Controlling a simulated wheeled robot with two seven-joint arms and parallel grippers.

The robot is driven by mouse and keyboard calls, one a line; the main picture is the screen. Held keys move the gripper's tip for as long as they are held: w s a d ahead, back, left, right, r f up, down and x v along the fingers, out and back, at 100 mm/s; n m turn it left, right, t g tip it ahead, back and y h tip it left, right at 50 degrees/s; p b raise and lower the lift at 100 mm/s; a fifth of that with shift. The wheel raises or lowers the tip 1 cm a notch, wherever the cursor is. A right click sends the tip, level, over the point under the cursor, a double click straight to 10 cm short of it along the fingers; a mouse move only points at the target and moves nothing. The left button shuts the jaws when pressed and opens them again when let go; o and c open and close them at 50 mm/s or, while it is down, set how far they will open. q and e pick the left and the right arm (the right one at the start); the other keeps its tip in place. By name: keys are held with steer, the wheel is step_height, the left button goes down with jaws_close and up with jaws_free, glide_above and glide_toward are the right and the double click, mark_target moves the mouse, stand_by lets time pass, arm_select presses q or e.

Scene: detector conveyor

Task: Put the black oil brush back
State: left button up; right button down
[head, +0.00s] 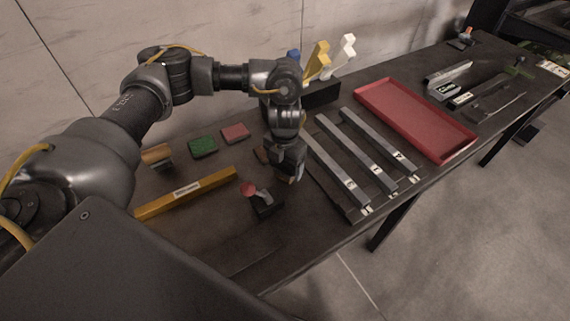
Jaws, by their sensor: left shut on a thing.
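My left gripper (288,165) points down over the middle of the dark table, left of the grey bars. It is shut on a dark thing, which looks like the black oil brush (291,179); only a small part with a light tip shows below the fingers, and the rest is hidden. A dark holder (322,95) stands at the back by the wall. A blue handle (292,55), a yellow handle (318,61) and a white handle (341,54) stick up there. My left arm partly hides the holder. My right gripper is out of view.
Three grey bars (366,150) lie right of the gripper, with a red tray (468,143) beyond. A yellow bar (186,194), a small black piece with a red knob (263,203), a green pad (203,147) and a red pad (236,133) lie left.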

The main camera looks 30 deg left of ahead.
arm_select(q)
steer(key=shift+f, duration=0.15)
steer(key=o, duration=0.9)
steer(key=shift+o, duration=0.2)
step_height(320, 180, up, 12)
steer(key=shift+r+b, duration=0.2)
steer(key=shift+b, duration=0.25)
steer(key=shift+d, duration=0.15)
